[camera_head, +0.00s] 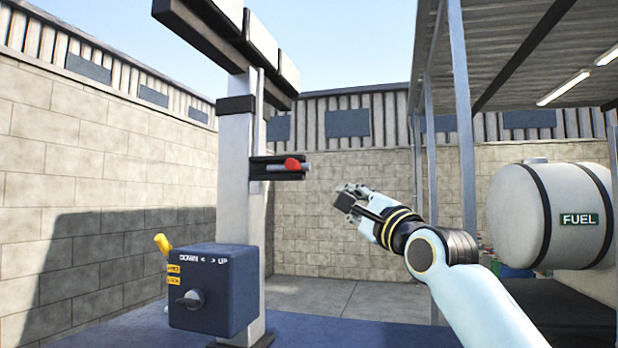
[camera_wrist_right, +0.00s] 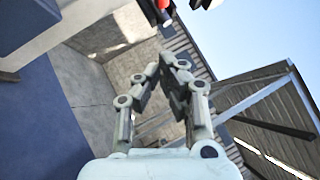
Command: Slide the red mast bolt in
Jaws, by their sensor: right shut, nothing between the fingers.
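The red mast bolt (camera_head: 291,165) sits in a dark bracket (camera_head: 262,167) on the side of the white mast (camera_head: 235,190). Its red knob faces right, and a short grey rod shows beside it. The red bolt also shows at the top edge of the right wrist view (camera_wrist_right: 163,4), partly cut off. My right gripper (camera_head: 345,198) is to the right of the bolt and a little below it, apart from it. Its fingers are shut with nothing between them, and they also show in the right wrist view (camera_wrist_right: 166,72). My left gripper is in neither view.
A dark blue control box (camera_head: 213,290) marked DOWN and UP, with a yellow lever (camera_head: 163,244) and a grey knob, stands at the mast's foot. A white fuel tank (camera_head: 545,215) and a metal post (camera_head: 464,130) are at the right. Open air lies between my gripper and the mast.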

